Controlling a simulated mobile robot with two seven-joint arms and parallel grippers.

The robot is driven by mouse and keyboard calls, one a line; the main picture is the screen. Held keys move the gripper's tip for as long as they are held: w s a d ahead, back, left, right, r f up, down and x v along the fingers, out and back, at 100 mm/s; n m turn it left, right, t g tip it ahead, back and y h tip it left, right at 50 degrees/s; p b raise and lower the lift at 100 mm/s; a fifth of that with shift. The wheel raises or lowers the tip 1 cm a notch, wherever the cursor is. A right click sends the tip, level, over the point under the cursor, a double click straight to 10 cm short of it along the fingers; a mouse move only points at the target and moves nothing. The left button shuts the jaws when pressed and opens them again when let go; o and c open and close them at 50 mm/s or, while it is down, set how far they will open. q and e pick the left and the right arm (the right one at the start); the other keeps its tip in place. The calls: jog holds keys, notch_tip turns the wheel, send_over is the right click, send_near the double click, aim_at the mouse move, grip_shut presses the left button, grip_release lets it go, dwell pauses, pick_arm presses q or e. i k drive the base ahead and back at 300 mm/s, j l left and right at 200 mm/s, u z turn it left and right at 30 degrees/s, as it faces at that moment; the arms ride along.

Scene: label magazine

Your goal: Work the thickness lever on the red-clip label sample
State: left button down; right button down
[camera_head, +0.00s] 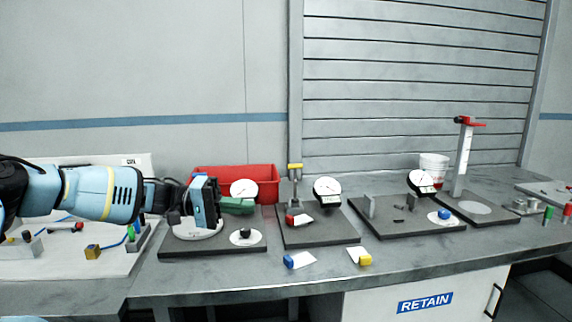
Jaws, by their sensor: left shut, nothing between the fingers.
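The label sample with the red clip (298,220) lies on the dark base plate of the middle gauge station (320,236). Its red clip is at the left end and a white label shows beside it. A grey post with a yellow-topped lever (295,168) stands just behind the sample. A round white dial (327,189) is to its right. My left gripper (212,203) is shut and empty over the left gauge station, left of the red-clip sample and apart from it. The arm partly hides that station. My right gripper is not in view.
The left station has a dial (243,188) and a green part (237,206); a red bin (262,178) stands behind. Blue-clip (289,262) and yellow-clip (364,260) samples lie at the front. Another dial station (400,228) and a red-topped post (463,155) stand right.

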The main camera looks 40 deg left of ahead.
aim_at(295, 166)
jog(key=i+j, duration=0.65)
jog(key=j, duration=0.25)
jog(key=i+j, duration=0.35)
jog(key=j, duration=0.1)
